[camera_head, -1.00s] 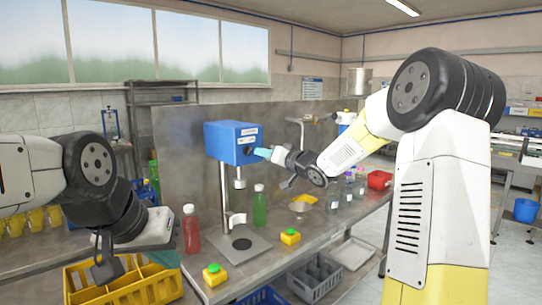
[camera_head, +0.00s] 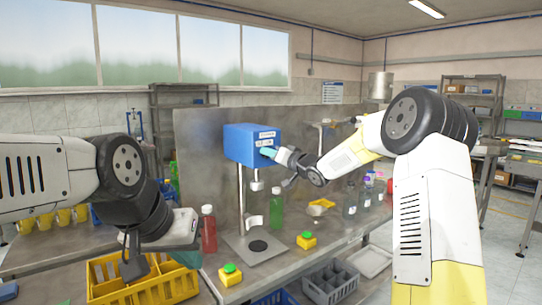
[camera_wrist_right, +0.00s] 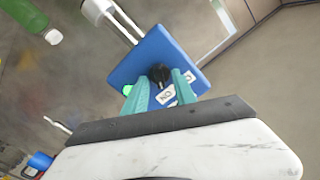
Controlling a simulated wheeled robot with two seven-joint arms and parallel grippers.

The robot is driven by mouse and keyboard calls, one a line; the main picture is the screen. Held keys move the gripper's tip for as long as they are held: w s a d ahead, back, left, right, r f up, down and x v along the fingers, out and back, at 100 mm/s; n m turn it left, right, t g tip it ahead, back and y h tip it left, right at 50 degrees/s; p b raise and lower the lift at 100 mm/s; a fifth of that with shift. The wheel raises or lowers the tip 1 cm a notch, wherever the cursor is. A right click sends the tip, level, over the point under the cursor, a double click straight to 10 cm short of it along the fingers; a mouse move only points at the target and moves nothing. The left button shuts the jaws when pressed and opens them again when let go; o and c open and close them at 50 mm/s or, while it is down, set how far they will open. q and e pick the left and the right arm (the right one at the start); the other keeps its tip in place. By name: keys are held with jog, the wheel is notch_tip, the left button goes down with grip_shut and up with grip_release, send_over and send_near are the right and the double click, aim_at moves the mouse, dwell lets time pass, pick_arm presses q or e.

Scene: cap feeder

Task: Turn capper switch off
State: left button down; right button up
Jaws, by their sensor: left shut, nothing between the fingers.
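The capper (camera_head: 247,145) is a blue box on a metal stand at the workbench's back panel. It also shows in the right wrist view (camera_wrist_right: 150,52), with a black switch knob (camera_wrist_right: 159,75) and a white label, partly hidden, on its face. My right gripper (camera_head: 268,152) is at the box's front. In the right wrist view its two teal fingers (camera_wrist_right: 160,82) lie on either side of the knob; I cannot tell if they press on it. A green spot (camera_wrist_right: 127,90) shows beside the left finger.
The yellow crate (camera_head: 150,291) stands at the front left. A red bottle (camera_head: 209,232), a green bottle (camera_head: 276,210) and yellow boxes with green buttons (camera_head: 230,275) stand around the capper's base plate (camera_head: 235,241). A grey crate (camera_head: 330,284) is at the front.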

jog(key=shift+c, duration=0.4)
grip_shut()
jog(key=shift+n, duration=0.4)
jog(key=n, duration=1.1)
jog(key=shift+s+a, duration=0.15)
jog(key=shift+a, duration=0.05)
jog(key=shift+o, duration=0.4)
grip_release()
